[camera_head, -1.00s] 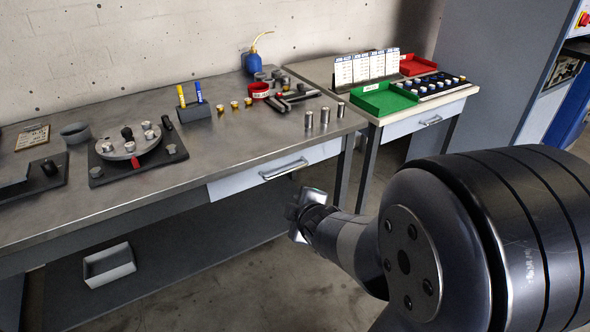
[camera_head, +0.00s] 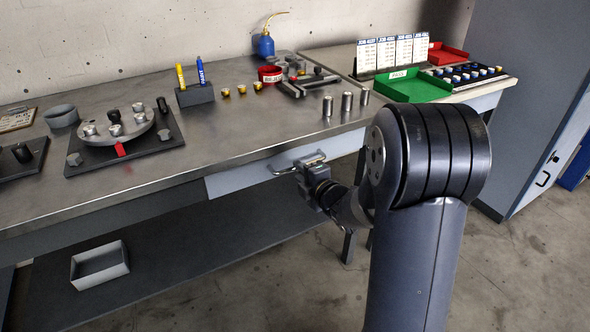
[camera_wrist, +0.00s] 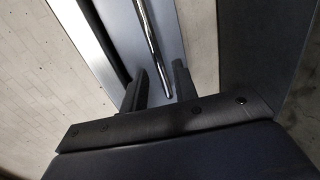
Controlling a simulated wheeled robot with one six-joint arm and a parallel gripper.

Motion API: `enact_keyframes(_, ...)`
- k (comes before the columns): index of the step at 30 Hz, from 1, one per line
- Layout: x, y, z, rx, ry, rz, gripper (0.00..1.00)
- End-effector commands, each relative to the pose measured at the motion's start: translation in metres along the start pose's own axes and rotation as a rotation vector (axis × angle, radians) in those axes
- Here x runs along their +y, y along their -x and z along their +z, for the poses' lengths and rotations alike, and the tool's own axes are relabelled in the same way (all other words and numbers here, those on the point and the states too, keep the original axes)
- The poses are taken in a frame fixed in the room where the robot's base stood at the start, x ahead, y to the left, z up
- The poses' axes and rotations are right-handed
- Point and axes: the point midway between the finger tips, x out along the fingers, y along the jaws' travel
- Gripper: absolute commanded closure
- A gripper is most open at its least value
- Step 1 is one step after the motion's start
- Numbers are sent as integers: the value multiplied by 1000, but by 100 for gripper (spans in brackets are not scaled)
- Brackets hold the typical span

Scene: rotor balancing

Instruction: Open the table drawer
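The table drawer (camera_head: 232,180) has a pale grey front under the front edge of the metal workbench (camera_head: 130,192). It looks shut. In the wrist view the handle (camera_wrist: 149,38) runs into the gap between the two dark fingers of my gripper (camera_wrist: 160,88). The fingers stand apart with the bar between them, and a gap shows beside it. The drawer front (camera_wrist: 172,45) lies behind.
A second table with a green tray (camera_head: 410,87) stands at right. A grey bin (camera_head: 100,266) lies on the lower shelf. Floor in front is open.

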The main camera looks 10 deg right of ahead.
Motion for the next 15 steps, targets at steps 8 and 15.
enact_keyframes(8,-1,-36,0,0,-1,0,72)
enact_keyframes(15,0,-42,0,-1,-1,0,72)
